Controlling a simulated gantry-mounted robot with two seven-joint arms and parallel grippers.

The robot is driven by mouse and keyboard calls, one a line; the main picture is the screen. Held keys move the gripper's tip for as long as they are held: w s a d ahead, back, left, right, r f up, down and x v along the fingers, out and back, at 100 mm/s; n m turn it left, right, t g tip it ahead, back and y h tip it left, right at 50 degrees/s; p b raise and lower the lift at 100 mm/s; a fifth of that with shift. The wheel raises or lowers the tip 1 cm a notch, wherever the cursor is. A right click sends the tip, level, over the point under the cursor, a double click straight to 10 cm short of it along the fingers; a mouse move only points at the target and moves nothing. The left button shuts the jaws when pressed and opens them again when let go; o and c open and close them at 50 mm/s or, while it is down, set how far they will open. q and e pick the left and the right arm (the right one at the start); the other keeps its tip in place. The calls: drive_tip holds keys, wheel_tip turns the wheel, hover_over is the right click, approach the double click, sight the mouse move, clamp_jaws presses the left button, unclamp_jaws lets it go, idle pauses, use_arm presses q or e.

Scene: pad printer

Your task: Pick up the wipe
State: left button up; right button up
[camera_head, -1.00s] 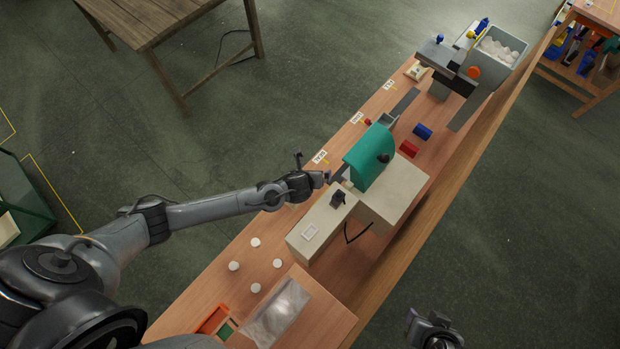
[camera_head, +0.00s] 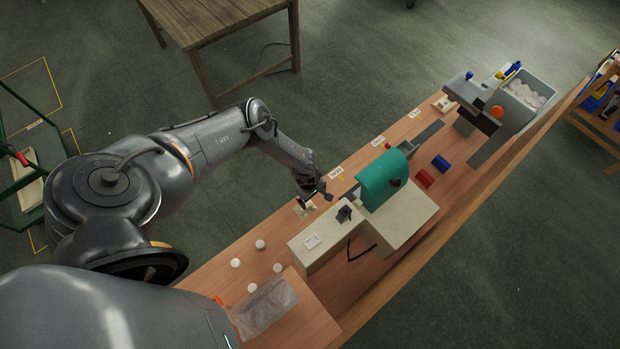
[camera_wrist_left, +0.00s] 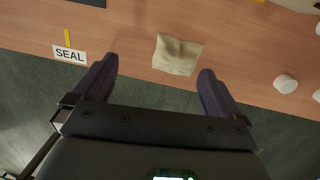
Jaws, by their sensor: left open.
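The wipe is a small folded cream cloth (camera_wrist_left: 177,54) lying on the wooden bench, near its edge. In the head view the wipe (camera_head: 303,209) shows only partly, below my left gripper (camera_head: 315,197). In the left wrist view my left gripper (camera_wrist_left: 158,66) is open and empty. Its two dark fingers are spread to either side of the wipe in the picture, with the wipe just beyond the fingertips. They appear apart from it; the exact height gap is hard to tell. My right gripper is not in view.
The pad printer with its green cover (camera_head: 384,180) and beige base (camera_head: 402,216) stands close right of the gripper. White round pieces (camera_head: 260,244) lie on the bench nearer me. A SEAL label (camera_wrist_left: 69,54) is beside the wipe. A clear bag (camera_head: 265,308) lies at the near end.

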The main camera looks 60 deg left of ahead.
use_arm(q)
drive_tip(key=shift+s+a+g+y, duration=0.15)
drive_tip(key=shift+s+a+g, duration=0.1)
drive_tip(key=shift+s, duration=0.3)
drive_tip(key=shift+s+a+g+y, duration=0.15)
drive_tip(key=shift+s+a+g, duration=0.1)
drive_tip(key=shift+s, duration=0.3)
drive_tip(key=b, duration=0.2)
hover_over(311, 207)
drive_tip(key=s+a, duration=0.1)
drive_tip(key=s, duration=0.1)
drive_tip(key=shift+m, duration=0.3)
wheel_tip(311, 207, down, 4)
drive_tip(key=shift+f, duration=0.1)
drive_tip(key=shift+a+f, duration=0.1)
drive_tip(key=shift+f, duration=1)
drive_tip(key=shift+s+f+b, duration=0.15)
drive_tip(key=shift+f+b, duration=1.4)
drive_tip(key=shift+f, duration=0.5)
drive_tip(key=c, duration=0.9)
